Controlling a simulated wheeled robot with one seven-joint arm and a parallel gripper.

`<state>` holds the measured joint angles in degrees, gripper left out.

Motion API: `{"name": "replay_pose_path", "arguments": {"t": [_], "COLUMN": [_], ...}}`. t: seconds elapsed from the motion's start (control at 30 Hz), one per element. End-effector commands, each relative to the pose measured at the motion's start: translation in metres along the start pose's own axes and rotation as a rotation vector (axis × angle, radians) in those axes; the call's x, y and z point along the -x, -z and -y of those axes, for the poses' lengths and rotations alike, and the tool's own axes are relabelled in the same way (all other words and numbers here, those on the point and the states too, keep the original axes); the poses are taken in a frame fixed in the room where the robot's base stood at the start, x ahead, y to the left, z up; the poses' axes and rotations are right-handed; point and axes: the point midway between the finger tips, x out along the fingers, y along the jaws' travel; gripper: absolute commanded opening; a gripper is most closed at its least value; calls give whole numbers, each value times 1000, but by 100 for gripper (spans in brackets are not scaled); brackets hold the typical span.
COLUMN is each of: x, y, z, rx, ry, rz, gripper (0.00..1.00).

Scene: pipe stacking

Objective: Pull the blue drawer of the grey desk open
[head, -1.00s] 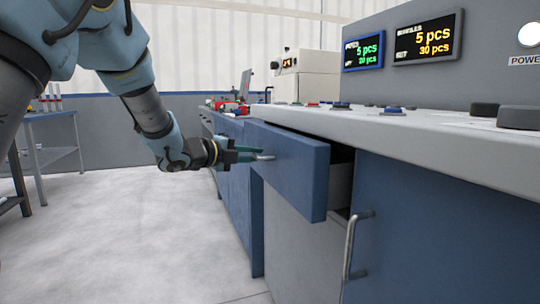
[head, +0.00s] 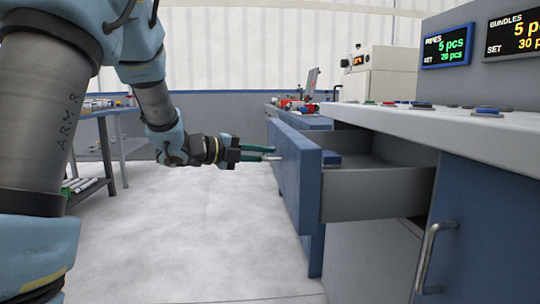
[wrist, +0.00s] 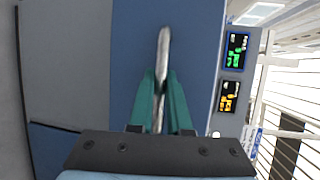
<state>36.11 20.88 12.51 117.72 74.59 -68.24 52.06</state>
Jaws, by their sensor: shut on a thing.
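The blue drawer (head: 297,176) of the grey desk (head: 390,122) stands well open, and its grey side wall (head: 375,192) and part of its inside show. In the wrist view the fingers (wrist: 161,100) close around the handle (wrist: 163,50), against the blue front (wrist: 200,40).
A blue cabinet door with a metal handle (head: 430,258) is at the lower right. Display panels (head: 447,46) stand above the desktop. A side table (head: 100,112) with items is at the left. The pale floor (head: 200,240) before the drawer is clear.

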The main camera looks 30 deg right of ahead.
Motion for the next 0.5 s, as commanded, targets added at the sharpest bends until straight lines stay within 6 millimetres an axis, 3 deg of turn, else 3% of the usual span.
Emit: {"name": "replay_pose_path", "arguments": {"t": [0.27,0.3,0.5], "x": [0,0,0], "y": [0,0,0], "z": [-1,-1,0], "rx": [1,1,0], "ry": [-1,-1,-1], "rz": [-1,-1,-1], "gripper": [0,20,42]}}
